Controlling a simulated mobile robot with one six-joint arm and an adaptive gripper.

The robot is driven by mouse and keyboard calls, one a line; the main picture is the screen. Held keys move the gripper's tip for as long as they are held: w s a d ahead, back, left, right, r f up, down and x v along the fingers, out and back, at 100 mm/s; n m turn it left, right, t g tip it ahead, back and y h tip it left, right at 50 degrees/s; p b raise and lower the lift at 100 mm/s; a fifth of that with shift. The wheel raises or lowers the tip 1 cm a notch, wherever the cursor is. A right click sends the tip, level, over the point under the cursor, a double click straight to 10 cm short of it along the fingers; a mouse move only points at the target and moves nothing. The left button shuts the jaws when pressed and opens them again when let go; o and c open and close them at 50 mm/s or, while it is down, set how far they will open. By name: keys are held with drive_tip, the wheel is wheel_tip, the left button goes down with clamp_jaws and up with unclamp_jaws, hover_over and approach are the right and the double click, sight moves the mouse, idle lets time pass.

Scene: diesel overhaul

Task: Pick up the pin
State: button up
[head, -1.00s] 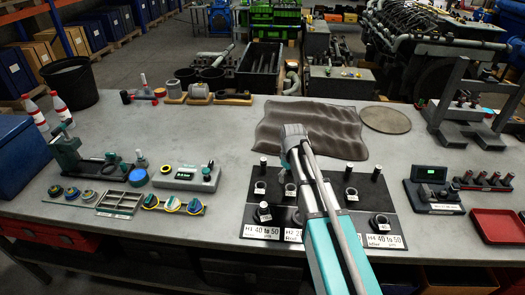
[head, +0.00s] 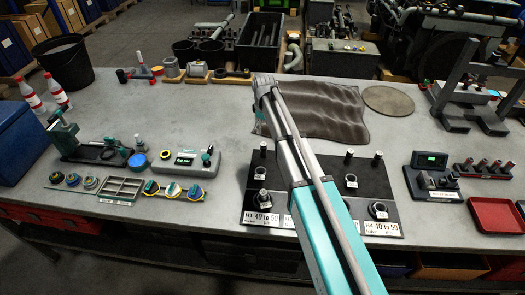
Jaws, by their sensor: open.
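Several small dark pins with pale tops stand on a black labelled board at the front of the bench (head: 225,215). One pin (head: 263,149) is at the board's back left, one (head: 349,156) at the back middle and one (head: 377,158) at the back right. Another pin (head: 262,198) stands at the front left by a ring. I cannot tell which pin is meant. My gripper (head: 264,82) is open, seen from behind, beyond the board near the left edge of the brown mat. Its fingertips are hidden. My arm covers the middle of the board.
Dark rings (head: 378,209) lie on the board. A brown mat (head: 325,112) lies behind it. A green-screen gauge (head: 430,163) and red tray (head: 495,218) are right. A grey instrument (head: 185,160) is left.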

sight(263, 152)
drive_tip(key=shift+f+b, duration=4.15)
drive_tip(key=shift+f, duration=0.05)
drive_tip(key=shift+s+f, duration=0.1)
drive_tip(key=f+b, duration=0.3)
drive_tip(key=shift+s+f+b, duration=0.2)
drive_tip(key=shift+s+b, duration=0.05)
drive_tip(key=shift+b, duration=0.05)
drive_tip(key=shift+f+b, duration=0.8)
clamp_jaws()
